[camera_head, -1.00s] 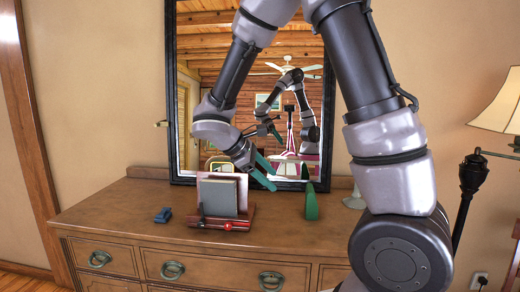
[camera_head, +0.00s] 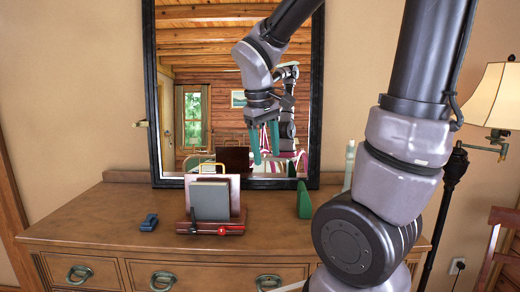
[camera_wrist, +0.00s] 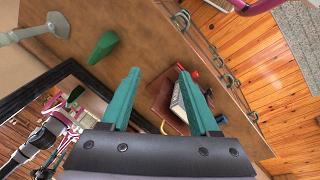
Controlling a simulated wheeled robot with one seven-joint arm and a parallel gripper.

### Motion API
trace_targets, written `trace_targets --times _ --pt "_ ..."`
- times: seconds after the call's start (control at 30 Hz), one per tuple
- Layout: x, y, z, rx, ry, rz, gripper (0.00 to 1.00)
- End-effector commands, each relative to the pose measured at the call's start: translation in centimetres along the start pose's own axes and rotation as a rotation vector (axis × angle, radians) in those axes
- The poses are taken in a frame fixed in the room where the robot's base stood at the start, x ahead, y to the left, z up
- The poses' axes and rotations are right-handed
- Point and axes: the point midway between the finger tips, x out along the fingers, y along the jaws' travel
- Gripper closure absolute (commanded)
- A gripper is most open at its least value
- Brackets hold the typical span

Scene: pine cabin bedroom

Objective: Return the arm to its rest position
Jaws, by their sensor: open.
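My gripper (camera_head: 264,140) is raised above the dresser, in front of the mirror, with its green fingers pointing down. The fingers also show in the wrist view (camera_wrist: 157,75), apart and with nothing between them. My arm folds up and over from the right side of the head view. Below and left of the gripper, a red-brown holder (camera_head: 235,217) with a grey book (camera_head: 210,201) stands on the dresser, clear of the fingers.
The wooden dresser (camera_head: 100,225) carries a blue object (camera_head: 149,222) at left and a green wedge-shaped object (camera_head: 304,200) at right. A black-framed mirror (camera_head: 153,100) stands behind. A lamp (camera_head: 497,95) is at far right. The dresser's left top is mostly clear.

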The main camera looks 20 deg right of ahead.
Motion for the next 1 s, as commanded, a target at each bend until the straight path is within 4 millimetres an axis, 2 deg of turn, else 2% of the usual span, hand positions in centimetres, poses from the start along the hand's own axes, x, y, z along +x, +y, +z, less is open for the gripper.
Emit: trace_targets --times 0.63,0.77,1.0 --pt "-0.7 0.2 0.5 0.056 0.03 -0.026 0.38" --pt "-2.5 0.5 1.6 0.203 0.117 -0.096 0.38" --pt "-7.2 0.8 4.0 0.568 0.356 -0.268 0.38"
